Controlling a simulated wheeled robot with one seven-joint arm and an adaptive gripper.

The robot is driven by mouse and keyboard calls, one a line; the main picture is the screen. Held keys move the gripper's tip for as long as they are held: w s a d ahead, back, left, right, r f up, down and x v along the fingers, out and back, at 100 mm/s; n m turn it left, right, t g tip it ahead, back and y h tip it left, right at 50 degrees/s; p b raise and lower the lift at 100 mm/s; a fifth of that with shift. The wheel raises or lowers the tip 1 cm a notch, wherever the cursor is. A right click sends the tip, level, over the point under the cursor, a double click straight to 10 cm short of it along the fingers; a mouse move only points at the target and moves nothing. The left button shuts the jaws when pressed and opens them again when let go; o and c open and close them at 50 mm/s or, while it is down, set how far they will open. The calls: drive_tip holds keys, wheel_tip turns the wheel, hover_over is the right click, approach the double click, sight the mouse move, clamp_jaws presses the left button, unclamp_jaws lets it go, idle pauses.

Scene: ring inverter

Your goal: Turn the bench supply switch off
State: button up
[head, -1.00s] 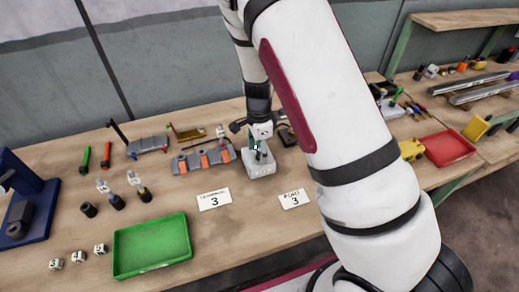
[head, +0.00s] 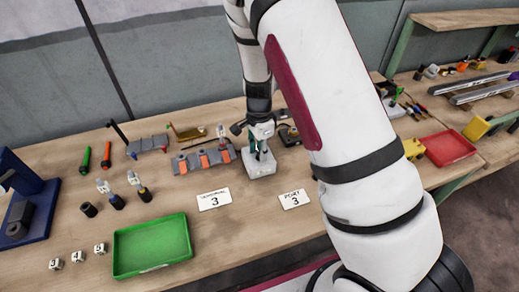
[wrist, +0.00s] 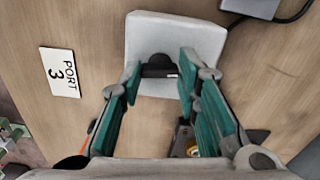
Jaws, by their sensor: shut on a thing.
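The bench supply switch is a pale grey box (head: 261,170) on the bench, just right of the row of grey and orange holders. In the wrist view the box (wrist: 200,38) carries a black lever (wrist: 157,70) at its middle. My gripper (head: 259,151) points down at the box from above.
Cards reading 3 lie in front of the box, including a port card (head: 294,199). A green tray (head: 152,246) lies front left. Grey and orange holders (head: 203,158) stand close on the left. A dark device (head: 289,135) is close behind right. My arm covers the bench's right middle.

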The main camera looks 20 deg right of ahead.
drive_tip(key=n, duration=1.2)
drive_tip(key=shift+b, duration=0.3)
drive_tip(key=shift+n, duration=2.1)
drive_tip(key=o, duration=1.2)
drive_tip(key=shift+c, duration=0.2)
